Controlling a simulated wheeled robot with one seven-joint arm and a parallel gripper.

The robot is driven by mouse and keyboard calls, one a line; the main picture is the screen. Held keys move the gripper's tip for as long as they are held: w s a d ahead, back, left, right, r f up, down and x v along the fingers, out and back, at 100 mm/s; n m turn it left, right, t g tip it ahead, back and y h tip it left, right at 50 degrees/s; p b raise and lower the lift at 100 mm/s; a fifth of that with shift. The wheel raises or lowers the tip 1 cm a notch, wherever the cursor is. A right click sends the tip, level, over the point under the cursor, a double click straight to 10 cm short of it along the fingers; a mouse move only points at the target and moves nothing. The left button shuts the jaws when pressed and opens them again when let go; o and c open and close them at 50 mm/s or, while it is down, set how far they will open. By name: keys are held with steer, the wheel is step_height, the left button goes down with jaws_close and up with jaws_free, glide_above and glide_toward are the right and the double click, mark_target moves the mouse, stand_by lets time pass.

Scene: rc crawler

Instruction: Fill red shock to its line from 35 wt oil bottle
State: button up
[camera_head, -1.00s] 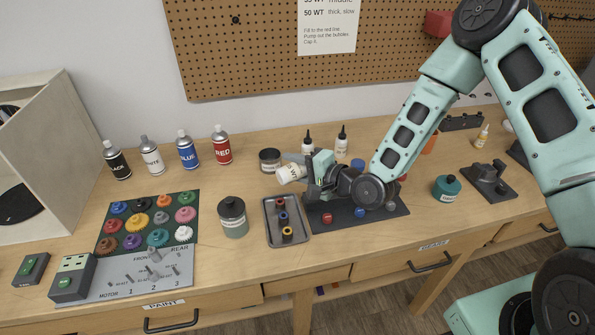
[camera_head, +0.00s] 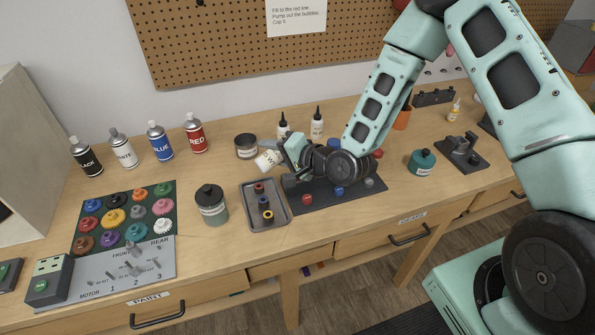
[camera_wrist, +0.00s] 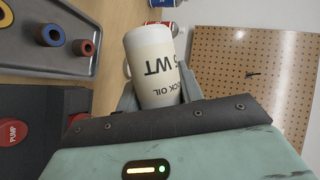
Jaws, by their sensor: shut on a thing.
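My gripper (camera_head: 284,161) is shut on a white oil bottle (camera_head: 268,160), held tilted above the table behind the small parts tray. In the wrist view the bottle (camera_wrist: 153,65) sits between the fingers, its label upside down and partly hidden, reading "5 WT" and "CK OIL". I cannot read its full number, and its tip is not clear. A dark stand (camera_head: 318,201) with a red button (camera_head: 308,198), a blue button and a grey button lies below my arm. A red piece (camera_head: 378,153) shows just behind my arm; I cannot tell whether it is the red shock.
A grey tray (camera_head: 281,219) holds several coloured rings. Two white bottles with black nozzles (camera_head: 283,126) (camera_head: 317,123) stand behind my gripper. A dark jar (camera_head: 246,147), a grey-green jar (camera_head: 212,207) and a teal jar (camera_head: 422,163) stand around it. Paint cans line the left back.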

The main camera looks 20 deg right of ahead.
steer(key=shift+w+d+f+n+h, duration=0.1)
steer(key=shift+d+f+n+h, duration=0.15)
steer(key=shift+f+n+h, duration=0.5)
steer(key=shift+r, duration=0.15)
steer(key=shift+r, duration=0.1)
steer(key=shift+w+d+r+n, duration=0.1)
steer(key=shift+d+r+n, duration=0.1)
steer(key=shift+n, duration=0.25)
steer(key=shift+w+d+r+n+t+h, duration=0.2)
steer(key=shift+d+r+n+h, duration=0.2)
steer(key=shift+d+n+h, duration=0.35)
steer(key=shift+w+d+r+n+t+h, duration=0.15)
steer(key=shift+d+r+n+h, duration=0.3)
steer(key=shift+n+h, duration=0.4)
steer(key=shift+f, duration=0.1)
